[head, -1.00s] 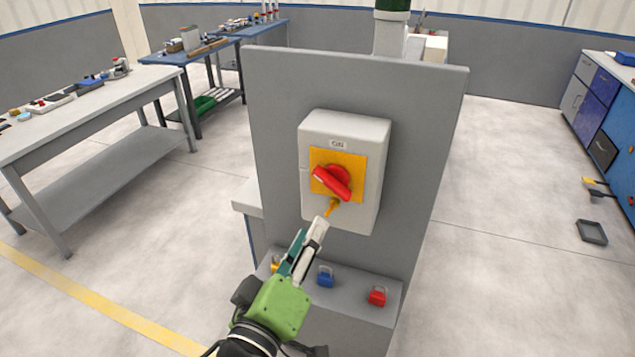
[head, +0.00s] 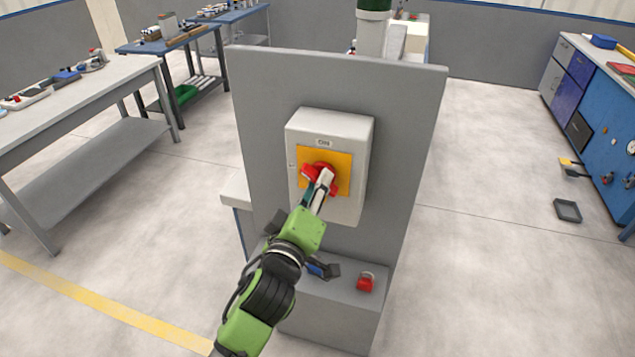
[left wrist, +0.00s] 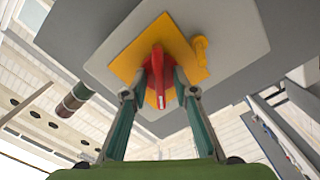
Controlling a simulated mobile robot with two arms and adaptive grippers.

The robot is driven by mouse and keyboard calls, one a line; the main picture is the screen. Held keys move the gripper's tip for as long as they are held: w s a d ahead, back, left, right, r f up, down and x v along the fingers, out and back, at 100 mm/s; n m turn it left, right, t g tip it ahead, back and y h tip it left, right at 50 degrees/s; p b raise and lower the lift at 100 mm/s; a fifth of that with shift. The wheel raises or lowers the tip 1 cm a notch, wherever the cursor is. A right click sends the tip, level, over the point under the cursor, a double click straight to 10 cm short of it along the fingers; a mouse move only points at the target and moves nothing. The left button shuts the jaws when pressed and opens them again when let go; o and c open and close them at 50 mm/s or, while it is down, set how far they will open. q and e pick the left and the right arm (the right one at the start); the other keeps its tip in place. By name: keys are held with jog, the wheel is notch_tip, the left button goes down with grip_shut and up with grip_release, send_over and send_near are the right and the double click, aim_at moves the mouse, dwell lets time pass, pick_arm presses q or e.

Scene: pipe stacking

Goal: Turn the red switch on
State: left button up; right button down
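The red switch (head: 309,171) is a rotary handle on a yellow plate (head: 340,163), on the front of a pale grey box (head: 351,206). My left gripper (head: 324,180) is at the switch, coming from below, and hides part of the handle. In the left wrist view, its fingers (left wrist: 159,78) stand on both sides of the red handle (left wrist: 157,64). Gaps show beside the handle's near end; contact at the fingertips cannot be told. My right gripper is out of view.
The box is fixed to an upright grey panel (head: 405,130). On the ledge below are a red padlock (head: 366,282) and a blue padlock (head: 318,269) partly behind my arm. A workbench (head: 80,108) stands at left, blue cabinets (head: 590,110) at right.

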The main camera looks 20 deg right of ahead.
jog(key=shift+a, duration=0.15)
pick_arm(q)
grip_shut()
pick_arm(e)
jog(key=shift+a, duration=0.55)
